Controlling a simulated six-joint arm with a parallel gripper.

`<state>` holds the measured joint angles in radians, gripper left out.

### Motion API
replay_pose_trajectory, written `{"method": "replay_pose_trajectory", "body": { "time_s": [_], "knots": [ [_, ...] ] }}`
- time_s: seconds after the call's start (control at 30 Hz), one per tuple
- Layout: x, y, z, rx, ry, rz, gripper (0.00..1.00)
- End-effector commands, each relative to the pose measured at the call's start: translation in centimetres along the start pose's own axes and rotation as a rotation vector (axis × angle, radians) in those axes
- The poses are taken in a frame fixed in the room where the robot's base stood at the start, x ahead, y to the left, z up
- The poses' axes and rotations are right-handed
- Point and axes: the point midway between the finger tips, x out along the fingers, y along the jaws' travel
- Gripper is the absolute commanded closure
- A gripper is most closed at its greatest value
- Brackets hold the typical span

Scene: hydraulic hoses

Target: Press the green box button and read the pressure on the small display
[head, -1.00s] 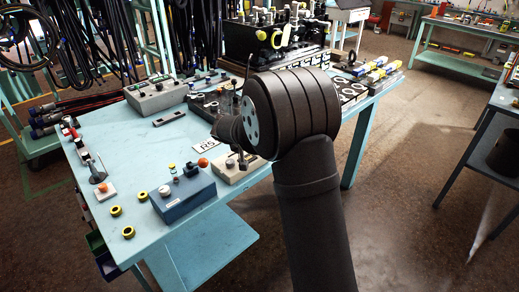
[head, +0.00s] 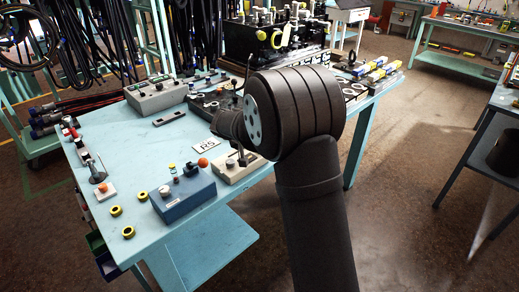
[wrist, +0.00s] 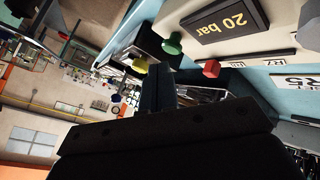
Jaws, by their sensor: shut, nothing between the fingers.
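In the wrist view a small dark display (wrist: 226,22) reads "20 bar" in yellow on a pale box face. The green button (wrist: 173,42) stands beside the display, and a red knob (wrist: 211,68) is near it. My gripper (wrist: 160,75) is shut and empty, with its fingertips close to the green button in the picture; I cannot tell whether they touch. In the head view my gripper (head: 241,160) points down over a beige box (head: 238,172). My arm hides part of that area, and I cannot make out the display there.
A blue box (head: 183,203) with knobs stands at the front of the light-blue table (head: 150,240). An orange knob (head: 203,162) is beside it. A grey box (head: 157,96) is at the back left. Yellow rings (head: 128,232) lie at the front left. Fittings crowd the back.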

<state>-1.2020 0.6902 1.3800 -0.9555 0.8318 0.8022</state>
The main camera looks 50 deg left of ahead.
Motion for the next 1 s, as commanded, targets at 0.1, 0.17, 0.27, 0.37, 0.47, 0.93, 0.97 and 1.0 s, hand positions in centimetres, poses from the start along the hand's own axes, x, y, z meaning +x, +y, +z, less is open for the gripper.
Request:
{"method": "replay_pose_trajectory", "body": {
  "time_s": [0.1, 0.17, 0.27, 0.37, 0.47, 0.93, 0.97, 1.0],
  "knots": [
    [0.0, 0.0, 0.0, 0.0, 0.0, 0.0, 1.0],
    [0.0, 0.0, 0.0, 0.0, 0.0, 0.0, 1.0],
    [-0.1, 0.1, -0.1, 0.0, 0.001, 0.0, 1.0],
    [-0.4, 0.3, -0.4, 0.002, 0.002, 0.0, 1.0],
    [-1.1, 0.8, -0.9, 0.002, 0.004, 0.0, 1.0],
    [-3.5, 2.6, -2.6, 0.0, 0.001, 0.0, 1.0],
    [-3.5, 2.6, -2.6, 0.0, 0.001, 0.0, 1.0],
    [-3.5, 2.6, -2.6, 0.0, 0.001, 0.0, 1.0]
  ]
}}
